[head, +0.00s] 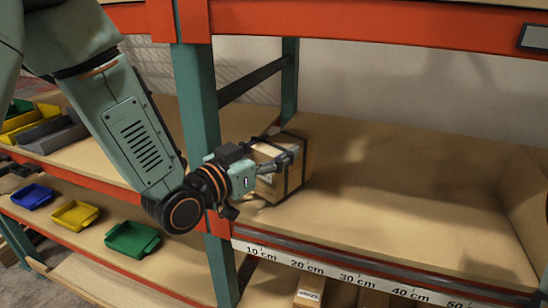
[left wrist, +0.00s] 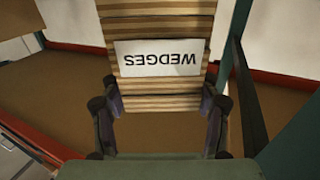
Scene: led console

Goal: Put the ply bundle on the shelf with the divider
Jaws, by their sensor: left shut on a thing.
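The ply bundle (head: 292,168) is a block of layered wood with dark straps at the left end of the middle shelf (head: 400,220). In the left wrist view the bundle (left wrist: 160,88) shows striped layers and a white label reading WEDGES, upside down. My left gripper (head: 278,162) is shut on it, with a finger on each side (left wrist: 163,115). I cannot tell whether its underside touches the shelf board. An upright wooden panel (head: 526,195), which looks like the divider, stands at the shelf's right. My right gripper is not in view.
A green post (head: 196,100) stands just left of the bundle. An orange beam (head: 380,32) runs above. A centimetre scale (head: 340,275) lines the shelf's front edge. The board between bundle and panel is clear. Blue, yellow and green bins (head: 132,239) sit lower left.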

